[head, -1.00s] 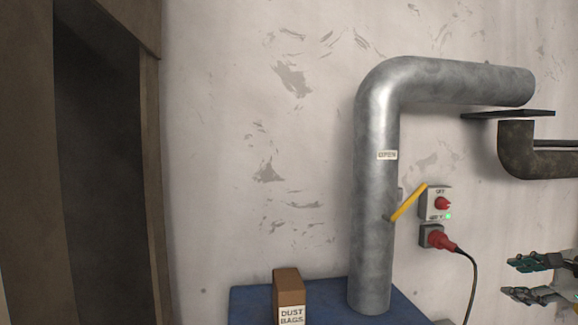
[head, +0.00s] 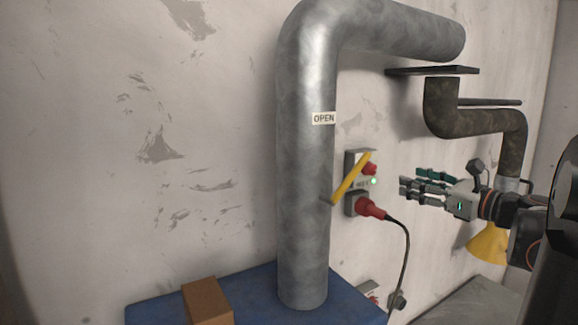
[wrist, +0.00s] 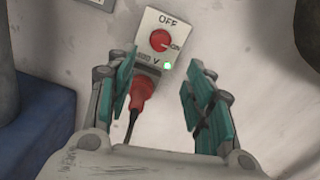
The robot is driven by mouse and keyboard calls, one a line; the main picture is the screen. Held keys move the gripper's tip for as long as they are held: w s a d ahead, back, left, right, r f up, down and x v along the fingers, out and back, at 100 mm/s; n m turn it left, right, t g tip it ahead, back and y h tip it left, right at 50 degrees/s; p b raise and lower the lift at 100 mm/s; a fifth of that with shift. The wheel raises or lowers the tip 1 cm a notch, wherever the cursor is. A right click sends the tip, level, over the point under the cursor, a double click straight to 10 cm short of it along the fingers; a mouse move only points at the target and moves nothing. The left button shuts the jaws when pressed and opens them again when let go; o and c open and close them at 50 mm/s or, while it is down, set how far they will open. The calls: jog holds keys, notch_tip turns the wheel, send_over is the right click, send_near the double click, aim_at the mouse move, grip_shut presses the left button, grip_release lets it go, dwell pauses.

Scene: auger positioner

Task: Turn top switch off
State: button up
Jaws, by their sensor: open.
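The top switch is a light box (wrist: 180,22) on the wall, marked OFF above its round red knob (wrist: 160,40) and ON at the knob's right. A green lamp (wrist: 168,66) glows below the knob. In the head view the knob (head: 370,168) and lamp (head: 373,181) show right of the big pipe, and a yellow lever (head: 350,180) partly covers the box. My gripper (wrist: 158,82) is open and empty, its green-padded fingers spread below the box in the wrist view. In the head view my gripper (head: 408,188) is to the right of the switch, apart from it.
A red plug (head: 372,208) with a black cable sits under the switch. A grey pipe (head: 305,180) labelled OPEN rises from a blue base (head: 250,290) on the left. A cardboard box (head: 206,300) stands there. A dark pipe (head: 480,120) and yellow funnel (head: 490,243) are at right.

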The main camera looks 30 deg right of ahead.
aim_at(374, 170)
jog(key=w, duration=0.4)
jog(key=w+a+p, duration=0.1)
jog(key=w, duration=0.3)
jog(key=w+p, duration=0.1)
jog(key=w, duration=0.4)
jog(key=shift+a+r, duration=0.1)
jog(key=shift+a, duration=0.15)
jog(key=shift+w, duration=0.1)
jog(key=shift+c, duration=0.3)
jog(key=c, duration=1)
